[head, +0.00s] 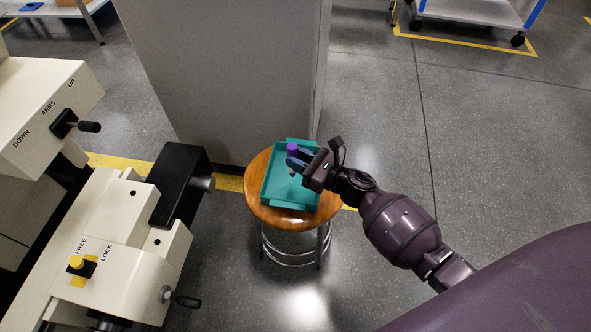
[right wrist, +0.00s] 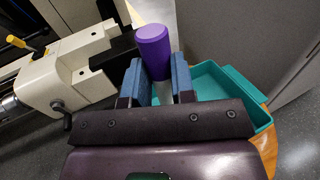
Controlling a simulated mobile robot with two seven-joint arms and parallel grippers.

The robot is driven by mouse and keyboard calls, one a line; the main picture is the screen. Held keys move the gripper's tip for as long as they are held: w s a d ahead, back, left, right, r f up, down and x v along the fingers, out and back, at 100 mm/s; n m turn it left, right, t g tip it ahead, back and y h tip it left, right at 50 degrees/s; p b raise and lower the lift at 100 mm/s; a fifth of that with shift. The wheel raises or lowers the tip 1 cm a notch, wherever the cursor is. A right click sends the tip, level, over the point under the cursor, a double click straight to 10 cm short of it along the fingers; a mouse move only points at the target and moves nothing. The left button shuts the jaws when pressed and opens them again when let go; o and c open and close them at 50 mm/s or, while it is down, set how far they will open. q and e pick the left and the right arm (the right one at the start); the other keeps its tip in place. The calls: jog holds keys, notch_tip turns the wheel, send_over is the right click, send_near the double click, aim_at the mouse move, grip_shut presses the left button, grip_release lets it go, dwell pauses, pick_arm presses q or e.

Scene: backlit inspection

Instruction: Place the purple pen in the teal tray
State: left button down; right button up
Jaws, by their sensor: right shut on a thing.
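The purple pen (right wrist: 153,50) is a thick cylinder held between the blue-padded fingers of my right gripper (right wrist: 160,85). In the head view the purple pen (head: 292,149) shows as a small purple top at the right gripper (head: 297,162), over the teal tray. The teal tray (head: 302,200) sits on a round wooden stool and looks empty apart from what the gripper covers. It also shows behind the fingers in the right wrist view (right wrist: 232,85). The pen's lower end is hidden, so I cannot tell whether it touches the tray floor. My left gripper is in neither view.
The wooden stool (head: 258,208) stands against a grey partition (head: 225,70). A cream machine (head: 125,235) with levers and a black block stands close on the left. A wheeled cart (head: 470,12) is at the back right. The floor on the right is clear.

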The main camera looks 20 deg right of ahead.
notch_tip(320, 180, down, 5)
jog(key=shift+f+b, duration=0.15)
jog(key=shift+b, duration=0.85)
jog(key=shift+f, duration=0.25)
jog(key=shift+r, duration=0.15)
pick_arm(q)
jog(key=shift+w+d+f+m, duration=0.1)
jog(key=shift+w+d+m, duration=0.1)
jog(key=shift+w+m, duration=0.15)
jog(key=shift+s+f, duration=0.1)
pick_arm(e)
jog(key=shift+f+b, duration=0.3)
jog(key=shift+f, duration=0.05)
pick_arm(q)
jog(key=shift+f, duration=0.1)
pick_arm(e)
jog(key=o, duration=0.8)
jog(key=shift+r, duration=0.15)
